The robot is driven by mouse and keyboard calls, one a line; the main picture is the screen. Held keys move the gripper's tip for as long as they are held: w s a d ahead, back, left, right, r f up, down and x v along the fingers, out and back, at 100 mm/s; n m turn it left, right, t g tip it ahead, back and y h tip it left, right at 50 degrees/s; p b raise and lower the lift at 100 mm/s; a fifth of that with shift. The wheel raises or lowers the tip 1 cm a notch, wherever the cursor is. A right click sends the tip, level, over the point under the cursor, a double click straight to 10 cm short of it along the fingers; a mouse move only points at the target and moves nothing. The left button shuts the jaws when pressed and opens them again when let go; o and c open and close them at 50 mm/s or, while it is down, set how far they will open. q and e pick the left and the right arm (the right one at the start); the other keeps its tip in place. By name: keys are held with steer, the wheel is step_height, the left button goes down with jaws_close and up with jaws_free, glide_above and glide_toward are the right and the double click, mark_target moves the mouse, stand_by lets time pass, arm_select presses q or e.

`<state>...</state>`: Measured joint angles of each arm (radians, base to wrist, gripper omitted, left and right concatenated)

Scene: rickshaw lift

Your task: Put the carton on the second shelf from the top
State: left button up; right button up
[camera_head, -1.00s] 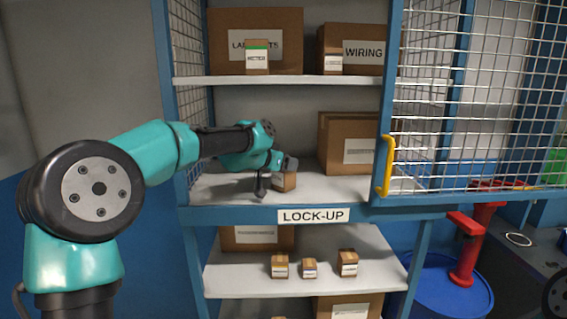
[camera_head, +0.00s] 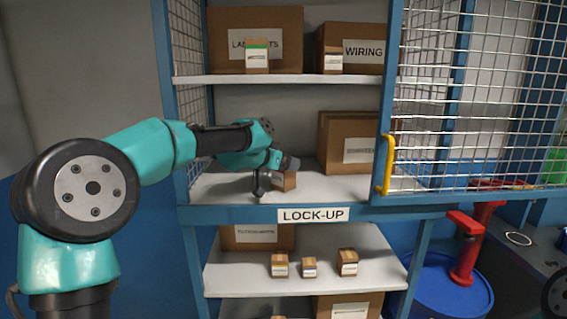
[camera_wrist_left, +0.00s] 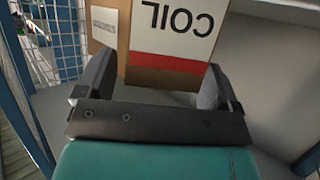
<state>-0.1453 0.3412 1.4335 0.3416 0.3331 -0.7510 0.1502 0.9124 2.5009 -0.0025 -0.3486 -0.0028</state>
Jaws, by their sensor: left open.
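The small brown carton (camera_head: 285,182) is on the second shelf from the top (camera_head: 330,190), near its front edge and left of centre. In the left wrist view the carton (camera_wrist_left: 170,70) shows upside-down "COIL" lettering on a white label with a red band. My left gripper (camera_head: 272,183) is open at the carton, with its two fingers (camera_wrist_left: 155,90) on either side of it. I cannot tell whether a finger still touches the carton. My right gripper is not in view.
A larger brown box (camera_head: 346,130) stands at the back right of the same shelf. Boxes stand on the top shelf (camera_head: 300,80); several small cartons stand on the shelf below. A mesh door (camera_head: 470,100) with a yellow handle (camera_head: 385,165) is at the right.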

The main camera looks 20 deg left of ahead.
arm_select(q)
steer(key=v, duration=1.1)
steer(key=shift+s, duration=0.25)
steer(key=shift+a, duration=0.1)
stand_by(1.0)
